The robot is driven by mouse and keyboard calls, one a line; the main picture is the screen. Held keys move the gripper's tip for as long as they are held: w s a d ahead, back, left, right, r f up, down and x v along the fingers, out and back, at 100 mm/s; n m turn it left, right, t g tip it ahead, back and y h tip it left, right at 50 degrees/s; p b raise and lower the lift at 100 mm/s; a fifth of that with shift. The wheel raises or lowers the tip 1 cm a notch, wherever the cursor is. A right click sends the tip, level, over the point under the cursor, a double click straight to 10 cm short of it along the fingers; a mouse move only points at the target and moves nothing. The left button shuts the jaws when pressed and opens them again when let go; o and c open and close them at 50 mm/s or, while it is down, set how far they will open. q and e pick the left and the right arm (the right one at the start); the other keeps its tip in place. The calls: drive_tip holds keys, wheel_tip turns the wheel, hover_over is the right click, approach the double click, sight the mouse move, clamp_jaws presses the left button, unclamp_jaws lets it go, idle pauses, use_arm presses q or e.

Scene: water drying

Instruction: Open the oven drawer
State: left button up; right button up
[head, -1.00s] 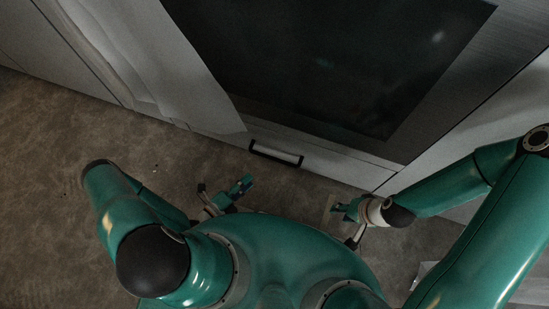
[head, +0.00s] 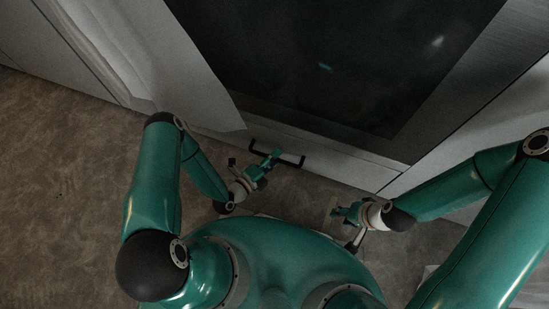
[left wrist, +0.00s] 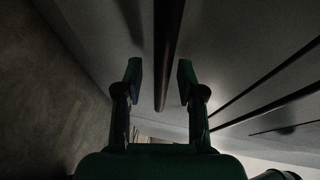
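The oven drawer (head: 330,158) is a low grey front under the dark glass oven door, and it looks closed. Its black bar handle (head: 292,162) is partly hidden by my left gripper (head: 267,165). In the left wrist view the handle (left wrist: 167,55) runs as a dark bar between the two separated fingers of my left gripper (left wrist: 160,82). The fingers are open and gaps show on both sides of the bar. My right gripper (head: 342,213) is to the right of the handle, above the floor; its finger opening is too small to make out.
The dark oven door (head: 330,60) stands above the drawer. Grey cabinet fronts (head: 470,150) flank the oven. The brown floor (head: 60,170) is clear at the left.

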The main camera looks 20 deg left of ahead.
use_arm(q)
drive_tip(key=shift+c, duration=0.2)
clamp_jaws()
idle(0.3)
